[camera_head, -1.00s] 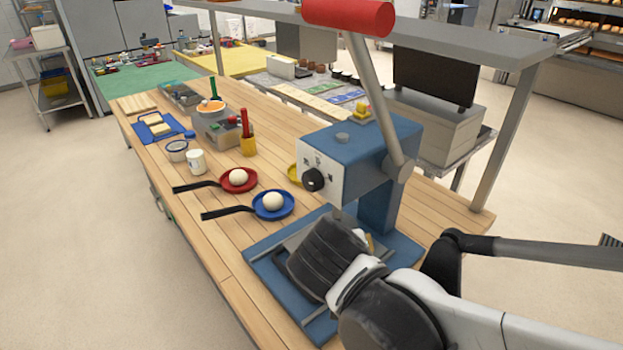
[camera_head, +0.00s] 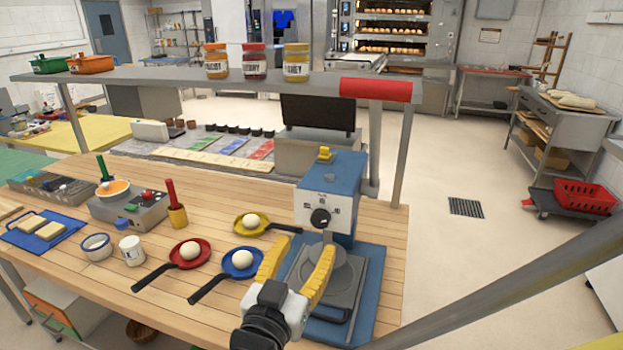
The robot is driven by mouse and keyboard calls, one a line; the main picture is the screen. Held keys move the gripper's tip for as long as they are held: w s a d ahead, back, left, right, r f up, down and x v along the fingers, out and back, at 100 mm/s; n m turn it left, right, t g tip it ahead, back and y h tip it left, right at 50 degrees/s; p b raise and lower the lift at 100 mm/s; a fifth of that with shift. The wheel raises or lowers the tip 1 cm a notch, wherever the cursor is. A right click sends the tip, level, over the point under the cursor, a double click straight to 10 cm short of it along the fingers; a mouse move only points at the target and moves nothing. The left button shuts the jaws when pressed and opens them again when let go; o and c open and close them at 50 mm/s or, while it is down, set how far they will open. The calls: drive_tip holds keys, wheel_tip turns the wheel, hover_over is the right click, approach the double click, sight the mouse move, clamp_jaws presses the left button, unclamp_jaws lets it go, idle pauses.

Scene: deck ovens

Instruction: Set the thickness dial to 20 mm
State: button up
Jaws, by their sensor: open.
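The thickness dial (camera_head: 320,218) is a round black knob on the white front plate (camera_head: 325,207) of the blue press (camera_head: 343,180). Its setting and the marks around it are too small to read. The press has a red handle (camera_head: 376,89) at the top and a blue base (camera_head: 368,290) with a round grey plate (camera_head: 350,270). My gripper (camera_head: 299,247) has yellow fingers, spread apart and empty. It is in front of the press, below the dial, and appears apart from it. The fingers hide part of the base.
A yellow pan (camera_head: 251,224), a red pan (camera_head: 186,254) and a blue pan (camera_head: 241,265), each with a dough ball, lie left of the press. A white cup (camera_head: 132,251) stands farther left. A grey overhead shelf (camera_head: 150,78) with jars runs behind.

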sight(319, 224)
drive_tip(key=x, duration=0.8)
drive_tip(key=shift+w, duration=0.15)
drive_tip(key=c, duration=1.2)
